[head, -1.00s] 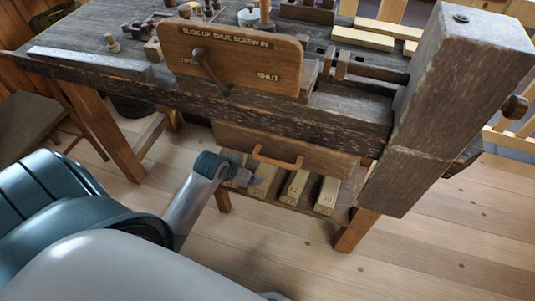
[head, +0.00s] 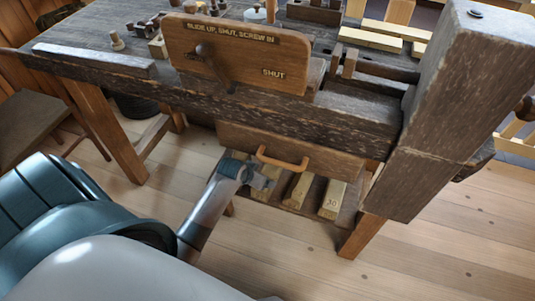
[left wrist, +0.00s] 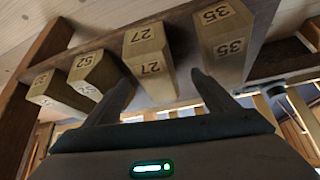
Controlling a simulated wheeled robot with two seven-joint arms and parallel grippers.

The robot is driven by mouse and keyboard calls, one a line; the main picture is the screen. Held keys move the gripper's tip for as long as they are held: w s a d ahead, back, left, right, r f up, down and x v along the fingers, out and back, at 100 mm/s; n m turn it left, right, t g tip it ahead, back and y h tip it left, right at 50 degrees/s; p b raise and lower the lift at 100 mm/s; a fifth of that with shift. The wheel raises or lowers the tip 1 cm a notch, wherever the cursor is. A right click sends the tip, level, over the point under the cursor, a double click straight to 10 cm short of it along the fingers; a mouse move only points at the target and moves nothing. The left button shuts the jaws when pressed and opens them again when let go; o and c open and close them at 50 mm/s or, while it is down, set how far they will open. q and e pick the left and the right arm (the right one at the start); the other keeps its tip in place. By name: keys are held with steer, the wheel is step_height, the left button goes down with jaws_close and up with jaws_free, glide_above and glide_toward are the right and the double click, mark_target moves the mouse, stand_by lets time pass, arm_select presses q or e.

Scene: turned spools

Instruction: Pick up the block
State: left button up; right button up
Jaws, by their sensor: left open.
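Several pale wooden blocks with stamped numbers lie on the low shelf under the bench. In the left wrist view they are block 35 (left wrist: 224,45), block 27 (left wrist: 149,62), block 52 (left wrist: 92,72) and block 30 (left wrist: 50,92). Block 30 also shows in the head view (head: 332,202), at the row's right end. My left gripper (head: 266,184) is at the shelf's left part and hides some blocks. In the left wrist view its open fingers (left wrist: 163,88) point at block 27, one either side in the picture. I cannot tell whether they touch. My right gripper is out of view.
The workbench's dark front beam (head: 300,112) and a wooden drawer with an orange handle (head: 282,159) overhang the shelf. A thick vise post (head: 440,115) stands at the right. A hinged-looking board marked SHUT (head: 240,60) stands above. The plank floor (head: 440,255) is clear in front.

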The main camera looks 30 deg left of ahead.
arm_select(q)
steer(key=shift+w+f, duration=0.3)
steer(key=shift+f, duration=0.15)
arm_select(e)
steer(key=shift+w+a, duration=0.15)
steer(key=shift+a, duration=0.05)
arm_select(q)
steer(key=shift+w+d+f, duration=0.15)
steer(key=shift+w+f, duration=0.25)
steer(key=b+x, duration=0.1)
steer(key=x, duration=0.2)
steer(key=shift+w+d, duration=0.1)
steer(key=shift+w, duration=0.1)
steer(key=shift+w+f, duration=0.2)
steer(key=shift+f, duration=0.05)
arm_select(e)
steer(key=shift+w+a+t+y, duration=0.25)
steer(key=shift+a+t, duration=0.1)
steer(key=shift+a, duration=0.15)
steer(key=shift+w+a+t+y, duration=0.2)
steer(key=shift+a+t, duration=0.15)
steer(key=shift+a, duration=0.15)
